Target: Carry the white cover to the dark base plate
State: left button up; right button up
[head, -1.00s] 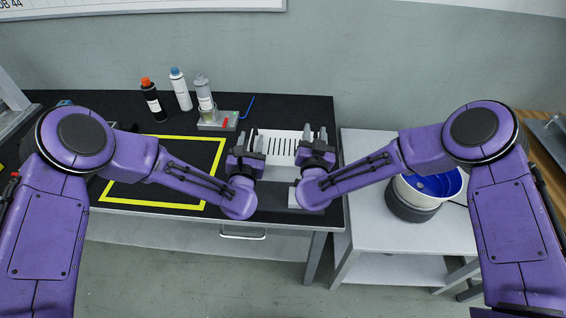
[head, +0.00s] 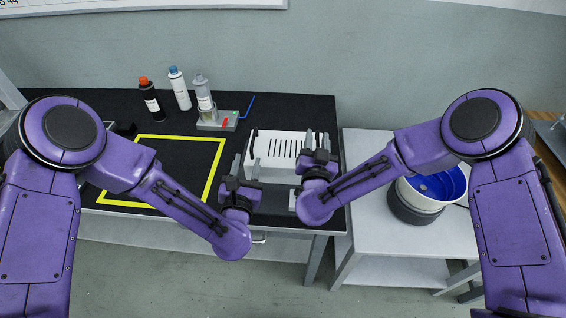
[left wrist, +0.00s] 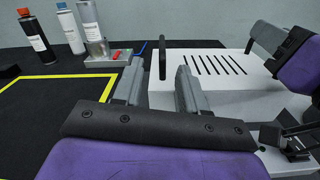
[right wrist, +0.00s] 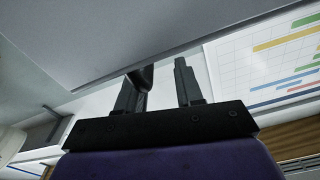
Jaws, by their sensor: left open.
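The white cover (head: 271,144) with a row of dark slots sits on the black table's right part. In the left wrist view, the cover (left wrist: 222,86) has an upright dark handle (left wrist: 162,58) at its left side. My left gripper (head: 246,167) is open and empty at the cover's near left corner, its fingers pointing toward the handle but short of it. My right gripper (head: 317,141) is at the cover's right side with its fingers apart. In the right wrist view, a dark handle (right wrist: 143,76) shows close to one finger. I cannot make out the dark base plate for certain.
A yellow taped rectangle (head: 214,170) marks the black tabletop on the left, partly behind my left arm. Bottles (head: 180,88) and a grey fixture with a red part (head: 226,122) stand behind. A blue-lined bucket (head: 437,186) is on the white side table at right.

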jog(key=s, duration=0.6)
jog(key=shift+a+f, duration=0.45)
jog(key=shift+r, duration=0.15)
